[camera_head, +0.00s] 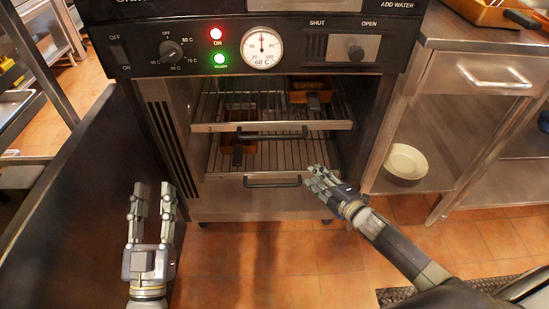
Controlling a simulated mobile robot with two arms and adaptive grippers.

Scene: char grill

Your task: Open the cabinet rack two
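The cabinet (160,90) stands open in the middle of the head view. Its upper wire rack (225,127) has a black bar handle (272,134) and sits a little forward of the lower part. A lower wire rack (285,155) shows beneath it, and a second black handle (272,182) is on the front below that. My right gripper (314,178) has its fingertips at the right end of the lower handle; whether they touch it is unclear. Its fingers are seen edge-on and close together. My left gripper (153,195) is open and empty, left of the cabinet.
A dark panel (75,190) stands along the left side. A control panel with knobs, lights and a dial (262,48) is above the racks. Brown items (242,152) lie on the racks. A steel counter (470,65) with a pale bowl (406,161) beneath is at right.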

